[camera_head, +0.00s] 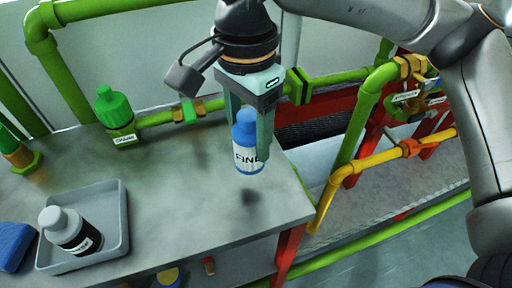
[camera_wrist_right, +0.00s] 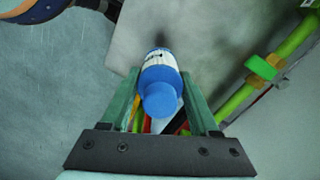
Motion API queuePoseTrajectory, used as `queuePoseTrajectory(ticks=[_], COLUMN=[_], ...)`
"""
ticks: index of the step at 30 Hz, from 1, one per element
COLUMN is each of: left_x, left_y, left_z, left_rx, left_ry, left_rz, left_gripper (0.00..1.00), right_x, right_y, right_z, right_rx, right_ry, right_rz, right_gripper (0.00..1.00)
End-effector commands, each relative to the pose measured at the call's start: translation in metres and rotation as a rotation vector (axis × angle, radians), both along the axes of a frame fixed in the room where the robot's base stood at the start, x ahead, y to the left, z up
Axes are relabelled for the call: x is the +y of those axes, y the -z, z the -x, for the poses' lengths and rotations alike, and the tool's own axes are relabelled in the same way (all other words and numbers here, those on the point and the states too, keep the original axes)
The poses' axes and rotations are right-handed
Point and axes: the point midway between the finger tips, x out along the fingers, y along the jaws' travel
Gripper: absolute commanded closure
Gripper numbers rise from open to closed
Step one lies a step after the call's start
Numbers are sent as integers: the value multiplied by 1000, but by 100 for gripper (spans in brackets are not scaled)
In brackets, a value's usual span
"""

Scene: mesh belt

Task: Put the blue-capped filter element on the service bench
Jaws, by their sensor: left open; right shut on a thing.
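The blue-capped filter element (camera_head: 247,146) is a white cylinder with a blue cap and a label reading "FINE". My right gripper (camera_head: 250,140) is shut on it and holds it upright. It hangs above the right end of the grey service bench (camera_head: 190,205), with a dark shadow on the bench top below it. The right wrist view shows the element (camera_wrist_right: 160,85) between the two fingers of my right gripper (camera_wrist_right: 160,95), blue cap towards the camera. My left gripper is not in view.
A grey tray (camera_head: 122,225) on the bench holds a white-capped element (camera_head: 70,232) with a dark label. A blue object (camera_head: 14,246) lies left of it.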

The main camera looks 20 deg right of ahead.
Motion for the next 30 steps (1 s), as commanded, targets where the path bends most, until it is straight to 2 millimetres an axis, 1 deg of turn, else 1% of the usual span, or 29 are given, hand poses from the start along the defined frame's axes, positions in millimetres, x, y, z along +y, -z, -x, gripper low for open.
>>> queuePoseTrajectory(ticks=[1,3,8,11,16,18,24,29,30], left_x=[0,1,1,2,2,3,3,3,4], left_y=[1,1,0,1,6,7,7,13,11], left_z=[0,0,0,0,1,1,3,3,3], left_rx=[0,-1,-4,-3,-1,1,5,5,5], left_ry=[-1,-1,-3,-2,-3,-4,-4,-5,-5], left_rz=[-1,0,-1,-1,-2,-4,-4,-5,-5], left_gripper=[0,0,0,0,0,0,0,0,0], right_x=[-4,-8,-12,-17,-17,-17,-17,-17,-17], right_y=[8,14,21,29,55,59,58,64,62], right_z=[-4,-8,-12,-16,-16,-16,-17,-16,-16], right_rx=[1,0,0,0,1,-2,-2,-1,-2], right_ry=[3,1,0,2,-1,-1,-1,-1,-1], right_rz=[0,-1,-1,-1,0,-1,-2,-2,-1], right_gripper=[100,100,100,100,100,100,100,100,34])
